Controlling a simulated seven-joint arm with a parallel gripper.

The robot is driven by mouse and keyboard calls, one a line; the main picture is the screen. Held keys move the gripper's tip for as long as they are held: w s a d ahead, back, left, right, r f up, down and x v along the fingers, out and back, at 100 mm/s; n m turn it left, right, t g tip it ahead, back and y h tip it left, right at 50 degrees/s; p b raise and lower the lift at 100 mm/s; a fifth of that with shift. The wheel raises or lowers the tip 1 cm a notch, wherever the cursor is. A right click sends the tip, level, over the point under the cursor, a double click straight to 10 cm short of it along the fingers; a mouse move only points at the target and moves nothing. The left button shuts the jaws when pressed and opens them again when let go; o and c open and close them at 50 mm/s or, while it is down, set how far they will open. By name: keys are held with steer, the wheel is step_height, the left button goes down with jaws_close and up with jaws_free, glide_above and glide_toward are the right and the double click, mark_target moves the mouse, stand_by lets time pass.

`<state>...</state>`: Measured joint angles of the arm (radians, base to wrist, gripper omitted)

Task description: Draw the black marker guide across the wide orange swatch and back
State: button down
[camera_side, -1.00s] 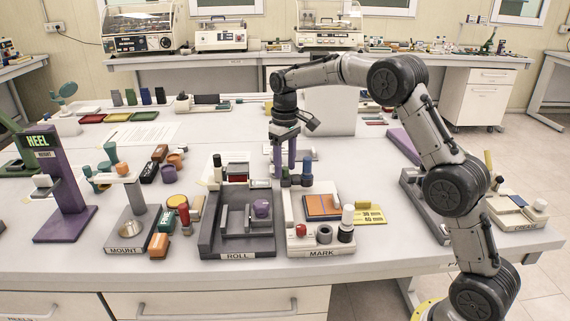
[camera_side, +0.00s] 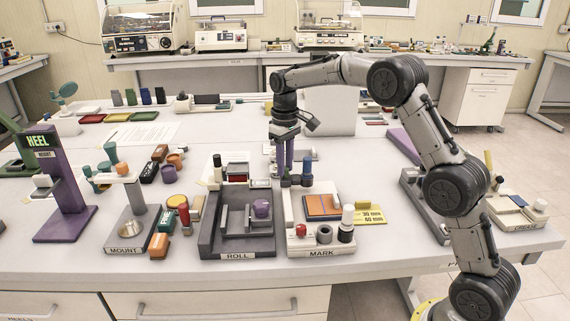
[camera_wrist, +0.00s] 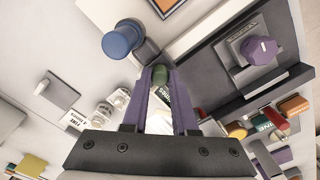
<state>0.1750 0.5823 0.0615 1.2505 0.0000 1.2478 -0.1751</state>
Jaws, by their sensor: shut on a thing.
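The orange swatch (camera_side: 322,205) lies flat on the white MARK station (camera_side: 325,252), with a dark border; its edge also shows at the top of the wrist view (camera_wrist: 168,5). A black-bodied piece with a white top (camera_side: 346,233), possibly the marker guide, stands upright at the station's front right. My gripper (camera_side: 286,180), with purple fingers, is at the station's back left, apart from the black piece and the swatch. In the wrist view its fingertips (camera_wrist: 161,75) are shut on a green cylindrical piece (camera_wrist: 161,77). The fingers hide part of that piece.
A blue-topped piece (camera_side: 307,172) stands close to the right of my fingers. The grey ROLL station (camera_side: 238,248) with a purple knob (camera_side: 261,208) is to the left. A dark grey pot (camera_side: 324,234) and a red button (camera_side: 300,229) sit in front of the swatch.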

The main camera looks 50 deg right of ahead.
steer(key=shift+a, duration=0.1)
stand_by(0.6)
steer(key=s+a, duration=1)
steer(key=shift+s+a+r, duration=0.1)
steer(key=shift+s+a, duration=0.05)
steer(key=shift+a, duration=0.05)
steer(key=c, duration=1)
jaws_free()
steer(key=shift+s, duration=0.1)
steer(key=o, duration=0.3)
steer(key=shift+d, duration=0.1)
step_height(320, 180, up, 14)
steer(key=shift+f, duration=0.15)
